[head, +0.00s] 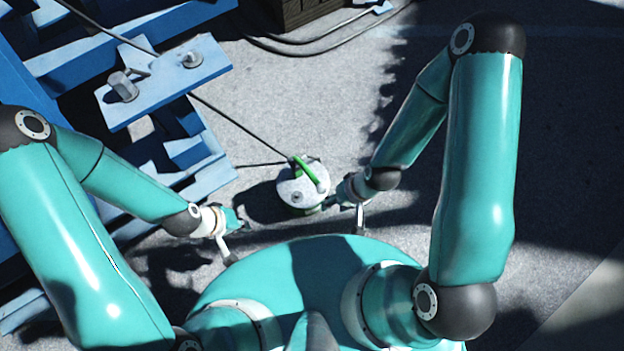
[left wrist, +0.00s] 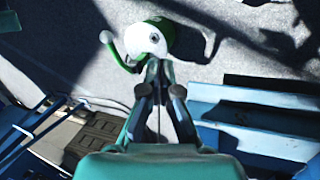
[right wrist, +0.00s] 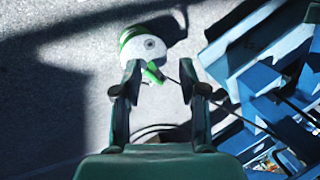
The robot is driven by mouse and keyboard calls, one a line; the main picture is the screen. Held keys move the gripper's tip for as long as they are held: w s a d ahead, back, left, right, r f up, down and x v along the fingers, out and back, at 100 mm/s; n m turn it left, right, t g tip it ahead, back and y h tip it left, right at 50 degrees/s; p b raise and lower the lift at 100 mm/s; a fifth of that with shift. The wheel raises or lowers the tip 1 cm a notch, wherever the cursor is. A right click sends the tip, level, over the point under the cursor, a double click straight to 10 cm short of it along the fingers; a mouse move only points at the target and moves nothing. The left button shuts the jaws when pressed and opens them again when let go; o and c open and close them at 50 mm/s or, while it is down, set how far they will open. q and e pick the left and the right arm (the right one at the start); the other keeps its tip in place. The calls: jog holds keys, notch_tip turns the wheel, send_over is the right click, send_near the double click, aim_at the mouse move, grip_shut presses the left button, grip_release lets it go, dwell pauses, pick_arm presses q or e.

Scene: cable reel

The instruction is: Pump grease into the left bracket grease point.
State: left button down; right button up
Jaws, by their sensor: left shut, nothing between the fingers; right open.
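The grease pump (head: 300,192) is a white, round-topped pot with a green lever (head: 306,168), standing on the ground between my grippers. It also shows in the left wrist view (left wrist: 143,40) and the right wrist view (right wrist: 147,50). My left gripper (head: 241,223) is shut and empty, left of the pump and apart from it. My right gripper (head: 331,202) is open close to the pump's right side; in its wrist view the green lever (right wrist: 153,73) appears between the fingertips. Two grey fittings sit on a blue bracket plate (head: 160,88); I cannot tell which is a grease point.
A blue steel frame (head: 195,160) fills the left. A thin black hose (head: 235,122) runs from the pump to upper left. Dark cables (head: 310,47) lie near a wooden crate (head: 305,10) at the top. Grey ground behind the pump is mostly clear.

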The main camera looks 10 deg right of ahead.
jog(key=o, duration=0.3)
jog(key=shift+f, duration=0.1)
jog(key=shift+o, duration=0.9)
jog(key=shift+f+b, duration=0.35)
jog(key=shift+b, duration=0.05)
pick_arm(q)
jog(key=w+d+f+m+t+h+b, duration=0.3)
jog(key=w+d+f+m+b, duration=0.4)
jog(key=b, duration=1)
jog(key=w+d+f+m+h+b, duration=0.3)
jog(key=d+m+b, duration=0.4)
jog(key=b, duration=0.9)
jog(key=shift+f+m+h, duration=0.3)
jog(key=shift+f+m, duration=0.25)
jog(key=shift+m, duration=0.35)
pick_arm(e)
notch_tip(320, 180, down, 33)
